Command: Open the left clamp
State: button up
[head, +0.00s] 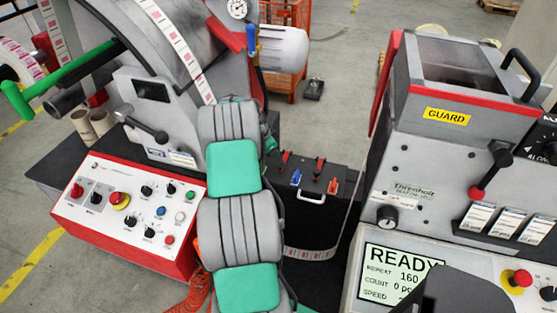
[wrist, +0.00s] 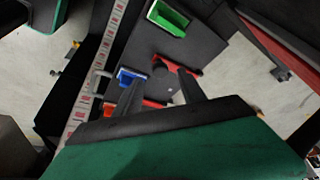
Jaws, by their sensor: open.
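A dark table unit (head: 268,188) between the two machines carries small coloured levers. In the head view I see a left red lever (head: 285,158), a right red lever (head: 320,163), a blue lever (head: 296,177) and an orange-red lever (head: 333,186). No readable mark shows which is the left clamp. In the wrist view, my gripper (wrist: 160,80) is open over this unit, its black fingers apart. The blue lever (wrist: 128,75) is beside the left fingertip and a red part (wrist: 185,67) is by the right one; contact cannot be told. The head view does not show my fingers clearly.
A green part (wrist: 168,18) lies at the top of the wrist view. A white handle (head: 311,198) and a label strip (head: 310,253) run along the unit's near side. A red-edged control panel (head: 130,210) stands left, a guarded machine (head: 450,140) right.

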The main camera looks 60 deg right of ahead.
aim_at(284, 159)
jog(key=x, duration=0.3)
jog(key=shift+f, duration=0.3)
jog(key=shift+c, duration=0.2)
grip_shut()
dwell(1.0)
